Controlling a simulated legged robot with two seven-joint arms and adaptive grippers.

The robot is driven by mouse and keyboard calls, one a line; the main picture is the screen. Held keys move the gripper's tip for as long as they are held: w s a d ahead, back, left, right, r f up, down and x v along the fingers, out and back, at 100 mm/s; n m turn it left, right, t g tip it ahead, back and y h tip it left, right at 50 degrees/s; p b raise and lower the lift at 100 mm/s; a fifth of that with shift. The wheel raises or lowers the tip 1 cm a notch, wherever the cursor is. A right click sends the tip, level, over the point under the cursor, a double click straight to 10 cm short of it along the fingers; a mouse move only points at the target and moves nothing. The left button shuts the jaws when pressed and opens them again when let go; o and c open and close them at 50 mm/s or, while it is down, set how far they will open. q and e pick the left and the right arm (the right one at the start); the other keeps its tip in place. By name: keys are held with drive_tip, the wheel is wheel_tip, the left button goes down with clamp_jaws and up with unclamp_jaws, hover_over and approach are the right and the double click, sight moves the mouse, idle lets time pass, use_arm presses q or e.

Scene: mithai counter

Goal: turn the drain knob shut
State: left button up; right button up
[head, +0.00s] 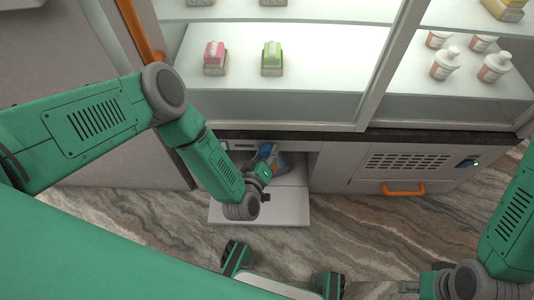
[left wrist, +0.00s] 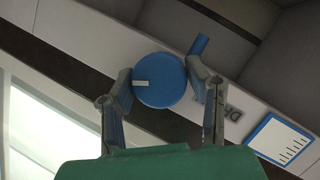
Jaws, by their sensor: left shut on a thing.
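The blue round drain knob (left wrist: 160,80) sits on the counter's pale front panel in the left wrist view. A short white mark lies on the left part of its face, pointing left. My left gripper (left wrist: 165,90) has one finger at each side of the knob and is shut on it. In the head view the left gripper (head: 264,172) reaches into the recess under the counter; a bit of blue shows beside it, and the knob is mostly hidden. My right arm is at the lower right; its gripper end (head: 410,287) is small and unclear.
A blue stub (left wrist: 199,44) stands close by the right finger. Part of a dark label and a blue-edged card (left wrist: 280,138) are on the panel. A pale shelf (head: 285,208) juts out below the recess. An orange handle (head: 403,188) is to the right.

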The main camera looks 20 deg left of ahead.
use_arm(q)
drive_tip(key=n+b, duration=0.1)
drive_tip(key=n+t+h, duration=0.1)
drive_tip(key=shift+s+a+f+n+b, duration=0.1)
drive_tip(key=shift+f+n+b, duration=0.2)
drive_tip(key=shift+n+b, duration=0.1)
drive_tip(key=n+t+h+b, duration=0.1)
drive_tip(key=n+b, duration=0.1)
drive_tip(key=n, duration=0.1)
drive_tip(key=shift+f+n+t+b, duration=0.1)
drive_tip(key=shift+n+t+b, duration=0.7)
drive_tip(key=shift+n+b, duration=0.1)
drive_tip(key=shift+n, duration=0.5)
drive_tip(key=shift+n+t, duration=0.3)
drive_tip(key=shift+n, duration=0.7)
drive_tip(key=shift+s, duration=0.1)
drive_tip(key=o, duration=1.1)
drive_tip(key=shift+o, duration=0.2)
